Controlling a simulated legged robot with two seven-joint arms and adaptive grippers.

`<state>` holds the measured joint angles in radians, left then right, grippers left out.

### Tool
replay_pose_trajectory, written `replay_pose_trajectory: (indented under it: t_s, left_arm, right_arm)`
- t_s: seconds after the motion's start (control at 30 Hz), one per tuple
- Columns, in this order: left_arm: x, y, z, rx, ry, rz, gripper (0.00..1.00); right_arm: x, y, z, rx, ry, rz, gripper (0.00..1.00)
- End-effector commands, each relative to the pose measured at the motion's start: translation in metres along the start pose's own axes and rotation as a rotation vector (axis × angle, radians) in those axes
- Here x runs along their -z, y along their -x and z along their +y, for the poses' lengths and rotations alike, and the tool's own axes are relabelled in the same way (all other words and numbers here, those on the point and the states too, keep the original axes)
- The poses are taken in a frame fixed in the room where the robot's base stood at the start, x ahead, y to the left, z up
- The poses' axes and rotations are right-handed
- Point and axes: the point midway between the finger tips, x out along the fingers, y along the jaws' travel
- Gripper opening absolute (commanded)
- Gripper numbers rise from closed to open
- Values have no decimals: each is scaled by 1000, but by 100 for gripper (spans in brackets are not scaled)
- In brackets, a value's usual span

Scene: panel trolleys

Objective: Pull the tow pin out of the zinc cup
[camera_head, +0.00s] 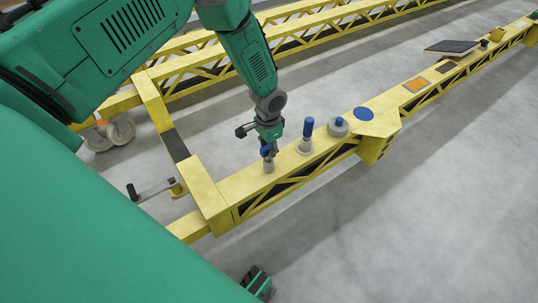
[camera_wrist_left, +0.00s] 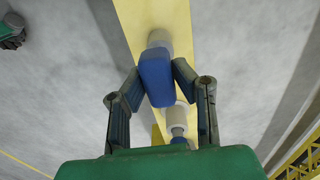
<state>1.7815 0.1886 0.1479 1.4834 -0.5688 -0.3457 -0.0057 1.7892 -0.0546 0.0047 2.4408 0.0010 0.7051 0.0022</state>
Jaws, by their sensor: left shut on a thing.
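The tow pin's blue handle (camera_head: 265,151) is between the fingers of my left gripper (camera_head: 268,148), which is shut on it. In the left wrist view the blue handle (camera_wrist_left: 157,77) fills the space between the fingertips (camera_wrist_left: 157,72). Directly below it, the grey zinc cup (camera_head: 268,166) stands on the yellow beam; the cup also shows in the left wrist view (camera_wrist_left: 159,38). The pin's lower end is hidden, so I cannot tell how deep it sits. A dark and green part (camera_head: 258,282) at the bottom edge may be my right gripper; its jaws are unclear.
On the yellow beam (camera_head: 235,186), another blue-topped pin (camera_head: 308,127) stands in a pale cup (camera_head: 305,146) close by. Further along are a grey cup (camera_head: 338,128), a blue disc (camera_head: 363,113) and an orange square (camera_head: 416,84). Grey floor (camera_head: 430,200) lies clear to the right.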

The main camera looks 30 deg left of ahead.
Motion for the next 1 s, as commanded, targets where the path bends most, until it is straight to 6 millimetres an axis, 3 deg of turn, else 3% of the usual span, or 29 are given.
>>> replay_pose_trajectory:
  t_s: [1.0]
  left_arm:
    - [0, 54, 0, 0, 0, 0, 0]
  right_arm:
    - [2, 45, 0, 0, 0, 0, 72]
